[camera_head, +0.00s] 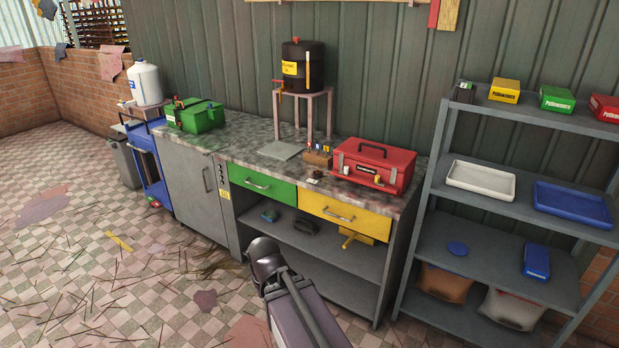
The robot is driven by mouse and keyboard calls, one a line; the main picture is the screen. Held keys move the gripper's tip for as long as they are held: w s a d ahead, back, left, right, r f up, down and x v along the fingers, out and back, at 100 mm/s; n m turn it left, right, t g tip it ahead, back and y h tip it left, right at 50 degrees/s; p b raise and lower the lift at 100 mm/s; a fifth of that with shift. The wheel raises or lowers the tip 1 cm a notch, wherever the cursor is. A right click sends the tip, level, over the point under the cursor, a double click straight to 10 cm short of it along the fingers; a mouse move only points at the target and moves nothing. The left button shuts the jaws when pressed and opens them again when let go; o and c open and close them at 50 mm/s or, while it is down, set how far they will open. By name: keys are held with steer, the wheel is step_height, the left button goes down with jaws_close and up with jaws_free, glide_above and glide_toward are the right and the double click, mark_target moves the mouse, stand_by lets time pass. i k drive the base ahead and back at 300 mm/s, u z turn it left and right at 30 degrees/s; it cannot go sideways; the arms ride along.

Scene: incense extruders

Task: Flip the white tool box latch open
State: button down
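A closed red tool box (400,160) with a dark carry handle stands on the right end of the counter. A small white latch (347,170) shows on the left of its front, and a yellow one (378,180) on the right. The white latch is too small to tell its exact position. Part of my arm rises from the bottom centre, in front of the counter and well below the tool box. My gripper's fingers cannot be made out, and nothing of mine touches the tool box.
The counter (240,140) also holds a green tool box (202,118), a small block with coloured pieces (318,158) and a black drum (304,65) on a stand. A grey shelf rack (460,205) stands close on the right. The floor in front is strewn with sticks.

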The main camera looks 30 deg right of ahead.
mark_target(346, 169)
steer(key=u, duration=0.4)
steer(key=k, duration=0.8)
steer(key=u, duration=0.45)
steer(key=i, duration=0.95)
steer(key=z, duration=0.7)
steer(key=i, duration=0.7)
steer(key=z, duration=0.7)
steer(key=i, duration=0.7)
steer(key=z, duration=0.3)
